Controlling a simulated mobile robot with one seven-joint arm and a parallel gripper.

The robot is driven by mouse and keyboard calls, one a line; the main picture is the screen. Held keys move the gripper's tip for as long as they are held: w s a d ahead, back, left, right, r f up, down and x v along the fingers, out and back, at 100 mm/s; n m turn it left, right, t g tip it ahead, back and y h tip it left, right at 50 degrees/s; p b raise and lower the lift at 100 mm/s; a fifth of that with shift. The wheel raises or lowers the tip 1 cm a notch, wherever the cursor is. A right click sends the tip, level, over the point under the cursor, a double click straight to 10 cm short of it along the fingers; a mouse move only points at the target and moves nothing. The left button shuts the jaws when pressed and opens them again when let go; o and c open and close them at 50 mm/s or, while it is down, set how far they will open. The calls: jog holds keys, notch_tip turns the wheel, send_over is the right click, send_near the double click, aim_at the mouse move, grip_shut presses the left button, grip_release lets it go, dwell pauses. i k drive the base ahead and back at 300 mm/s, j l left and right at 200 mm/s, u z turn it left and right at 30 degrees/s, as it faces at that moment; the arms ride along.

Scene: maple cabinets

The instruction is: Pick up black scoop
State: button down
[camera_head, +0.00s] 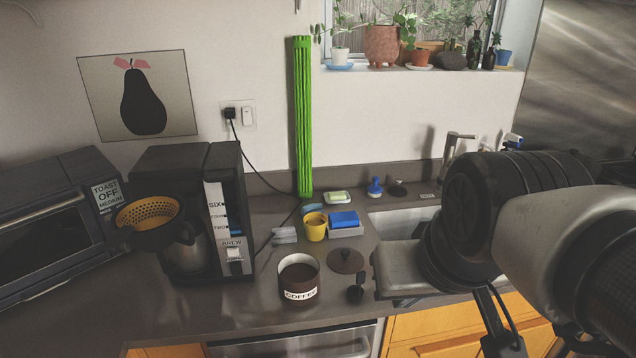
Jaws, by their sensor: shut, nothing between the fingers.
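The small black scoop (355,293) lies on the dark counter near its front edge, with its short handle toward the back. It is just right of the coffee canister (300,294) and in front of a round brown lid (346,261). My gripper (505,344) is low at the right, beside the orange cabinet fronts in the picture. It is shut and empty, well right of the scoop and apart from it. My arm hides part of the sink side and the counter there.
A coffee maker (222,215) and toaster oven (55,230) stand at the left. A yellow cup (315,228) and blue sponge (344,219) sit behind the lid. The sink (395,224) is behind my arm.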

aim_at(355, 293)
jog(key=u, duration=1.35)
jog(key=z, duration=1.3)
jog(key=i+l+u, duration=0.1)
jog(key=l+u, duration=0.15)
jog(key=i+l+u, duration=0.1)
jog(key=l+u, duration=0.15)
jog(key=l, duration=0.2)
jog(key=l+u, duration=0.25)
jog(key=i+l, duration=0.05)
jog(key=l, duration=0.05)
